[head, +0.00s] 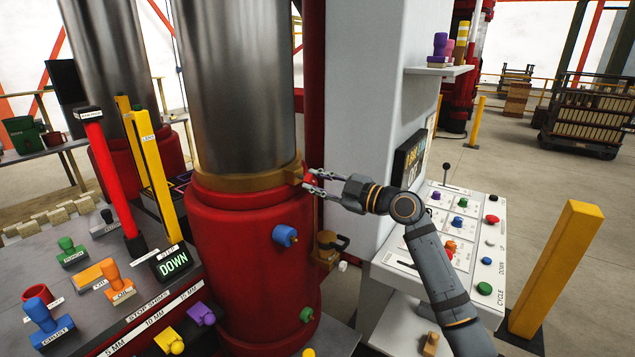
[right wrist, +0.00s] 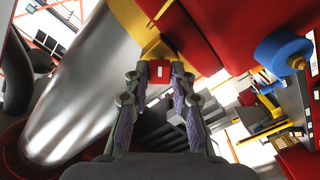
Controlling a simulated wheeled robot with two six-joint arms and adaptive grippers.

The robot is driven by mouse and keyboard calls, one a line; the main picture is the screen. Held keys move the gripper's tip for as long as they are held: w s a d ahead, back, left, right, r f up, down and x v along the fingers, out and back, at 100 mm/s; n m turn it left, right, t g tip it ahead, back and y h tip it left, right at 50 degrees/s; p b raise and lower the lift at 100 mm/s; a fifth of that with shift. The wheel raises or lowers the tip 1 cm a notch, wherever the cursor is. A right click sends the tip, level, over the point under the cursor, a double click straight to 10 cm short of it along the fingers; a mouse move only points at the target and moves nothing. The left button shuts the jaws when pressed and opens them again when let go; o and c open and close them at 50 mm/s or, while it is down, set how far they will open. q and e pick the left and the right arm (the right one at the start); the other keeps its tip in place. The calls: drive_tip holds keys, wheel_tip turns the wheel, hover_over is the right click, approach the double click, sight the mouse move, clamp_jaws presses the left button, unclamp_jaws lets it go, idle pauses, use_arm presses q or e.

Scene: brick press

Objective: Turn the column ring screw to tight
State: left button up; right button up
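The column ring (head: 245,182) is a brass-coloured collar around the steel column, on top of the red cylinder base. Its screw (head: 309,180) has a small red head and sits on the lug at the ring's right side. My right gripper (head: 311,180) reaches in from the right with a finger on either side of the red head. In the right wrist view the red screw head (right wrist: 159,72) fills the gap between the fingertips (right wrist: 160,76), which appear to touch its sides. The brass lug (right wrist: 158,47) is just beyond. My left gripper is not in view.
A white control panel (head: 472,208) with coloured buttons stands right of the column, under my right arm. A blue knob (head: 285,235) juts from the red cylinder below the ring. Stamps and a DOWN display (head: 173,263) sit on the left table. A yellow post (head: 560,265) stands at right.

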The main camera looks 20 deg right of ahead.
clamp_jaws()
drive_tip(key=shift+f+m, duration=0.1)
drive_tip(key=shift+m, duration=0.2)
